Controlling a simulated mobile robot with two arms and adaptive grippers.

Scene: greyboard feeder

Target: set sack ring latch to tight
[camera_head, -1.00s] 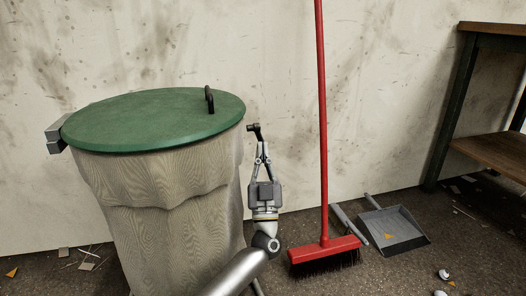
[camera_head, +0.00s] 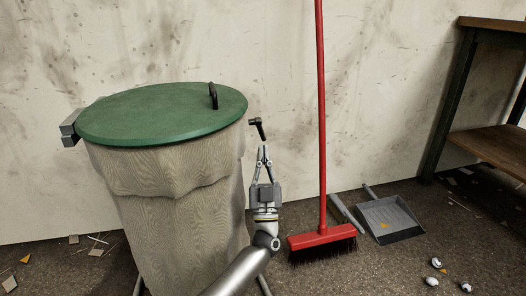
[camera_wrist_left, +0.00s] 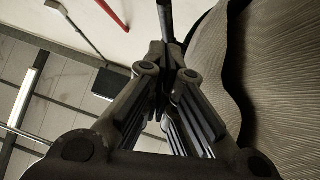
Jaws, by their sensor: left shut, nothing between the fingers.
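The sack ring latch shows as a short black lever (camera_head: 257,129) at the right side of the sack stand, just below the rim of the green lid (camera_head: 160,115). It tilts, with its thicker end up and left. My left gripper (camera_head: 264,150) points up just below the lever's lower end, shut and empty. I cannot tell whether the fingertips touch the lever. In the left wrist view, the closed fingers (camera_wrist_left: 168,62) meet below a dark bar, probably the lever (camera_wrist_left: 166,20). The pale sack (camera_wrist_left: 275,70) is close on the right there. My right gripper is not in view.
A red broom (camera_head: 323,238) stands right of my left arm. A grey dustpan (camera_head: 390,217) lies beyond it, and a wooden shelf (camera_head: 490,150) stands far right. Litter is scattered on the floor. The stained wall is close behind.

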